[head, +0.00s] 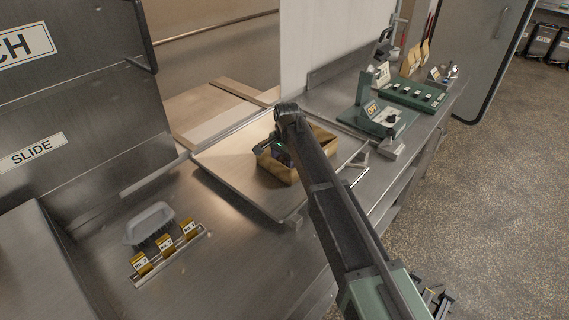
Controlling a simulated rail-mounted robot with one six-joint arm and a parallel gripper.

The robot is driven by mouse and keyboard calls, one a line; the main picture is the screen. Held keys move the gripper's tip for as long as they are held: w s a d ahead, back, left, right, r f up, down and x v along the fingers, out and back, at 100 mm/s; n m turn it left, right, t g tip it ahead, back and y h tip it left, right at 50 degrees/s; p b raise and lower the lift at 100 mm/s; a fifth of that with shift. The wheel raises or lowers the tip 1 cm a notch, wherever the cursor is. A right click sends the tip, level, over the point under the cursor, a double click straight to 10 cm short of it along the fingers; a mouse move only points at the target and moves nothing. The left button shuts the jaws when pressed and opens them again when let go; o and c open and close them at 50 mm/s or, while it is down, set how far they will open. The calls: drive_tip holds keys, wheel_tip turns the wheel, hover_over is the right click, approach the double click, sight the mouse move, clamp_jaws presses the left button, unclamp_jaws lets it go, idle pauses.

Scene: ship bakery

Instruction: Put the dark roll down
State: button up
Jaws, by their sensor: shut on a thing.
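My gripper (280,155) is at the far end of my arm, low at the left part of a brown open-topped box (321,136). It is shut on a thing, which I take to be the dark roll. The fingertips and the roll are too small and too much hidden by the arm and box to make out. The box sits on a wide, shallow metal tray (236,172) on the steel counter. I cannot tell whether the roll touches anything below it.
At front left are a pale dish (150,222), a brush (152,240) and a rack (170,258) with several yellow tags. Green equipment (376,112) stands on the counter to the right. A steel cabinet marked SLIDE (60,125) rises at left. Bare tray shows left of the box.

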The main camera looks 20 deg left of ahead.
drive_tip(key=shift+f, duration=0.15)
drive_tip(key=o, duration=0.5)
drive_tip(key=shift+f, duration=0.1)
drive_tip(key=shift+c, duration=0.2)
drive_tip(key=o, duration=0.5)
drive_tip(key=shift+c, duration=0.2)
drive_tip(key=shift+r, duration=0.2)
wheel_tip(320, 180, up, 12)
drive_tip(key=p, duration=1.2)
drive_tip(key=shift+d, duration=0.3)
drive_tip(key=shift+s, duration=0.15)
